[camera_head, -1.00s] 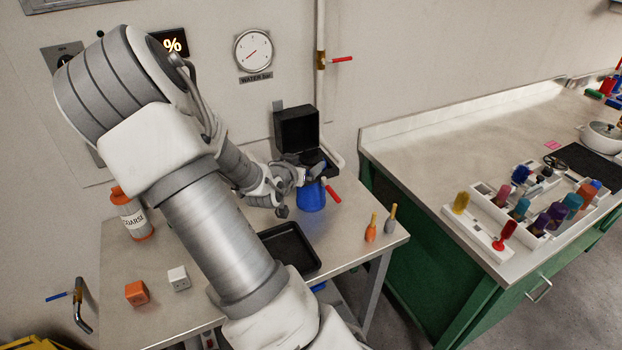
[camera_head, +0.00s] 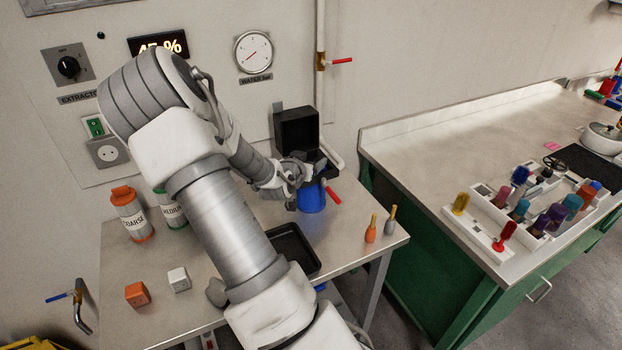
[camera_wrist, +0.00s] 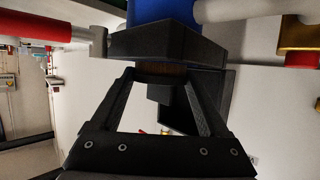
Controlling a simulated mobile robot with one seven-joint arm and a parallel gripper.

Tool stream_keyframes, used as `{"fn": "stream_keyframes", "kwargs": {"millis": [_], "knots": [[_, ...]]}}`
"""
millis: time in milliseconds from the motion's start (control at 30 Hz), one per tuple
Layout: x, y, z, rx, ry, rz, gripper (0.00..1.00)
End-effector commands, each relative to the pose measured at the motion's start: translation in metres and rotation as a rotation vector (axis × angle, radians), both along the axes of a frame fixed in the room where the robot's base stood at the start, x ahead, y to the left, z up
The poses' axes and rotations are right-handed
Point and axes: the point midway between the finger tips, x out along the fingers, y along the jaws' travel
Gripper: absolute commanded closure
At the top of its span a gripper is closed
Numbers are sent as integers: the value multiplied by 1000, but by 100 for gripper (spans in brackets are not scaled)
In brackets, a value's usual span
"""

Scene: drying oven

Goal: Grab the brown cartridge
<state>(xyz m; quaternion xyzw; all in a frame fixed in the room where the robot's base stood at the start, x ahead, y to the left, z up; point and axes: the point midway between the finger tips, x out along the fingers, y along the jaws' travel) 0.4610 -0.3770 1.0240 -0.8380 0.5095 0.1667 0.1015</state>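In the wrist view, a small brown piece (camera_wrist: 161,72), likely the brown cartridge, shows between the tips of my gripper (camera_wrist: 160,80). Part of it is hidden behind a dark grey block edge. The fingers stand wide apart, one on each side of the brown piece. I cannot tell if they touch it. In the head view, my gripper (camera_head: 300,174) is just in front of the open black box (camera_head: 297,128) and above the blue cylinder (camera_head: 311,198). The brown piece cannot be made out there.
A red-handled valve (camera_head: 332,192) sits right beside the blue cylinder. A pipe (camera_head: 321,70) runs up the wall behind.

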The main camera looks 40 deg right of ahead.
Motion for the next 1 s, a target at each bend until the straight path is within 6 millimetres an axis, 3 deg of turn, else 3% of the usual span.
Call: {"fn": "stream_keyframes", "kwargs": {"millis": [33, 300, 733, 1000], "knots": [[0, 0, 0, 0, 0, 0, 56], [0, 0, 0, 0, 0, 0, 100], [0, 0, 5, -1, -2, 0, 100], [1, 0, 35, -1, -6, 0, 100]]}}
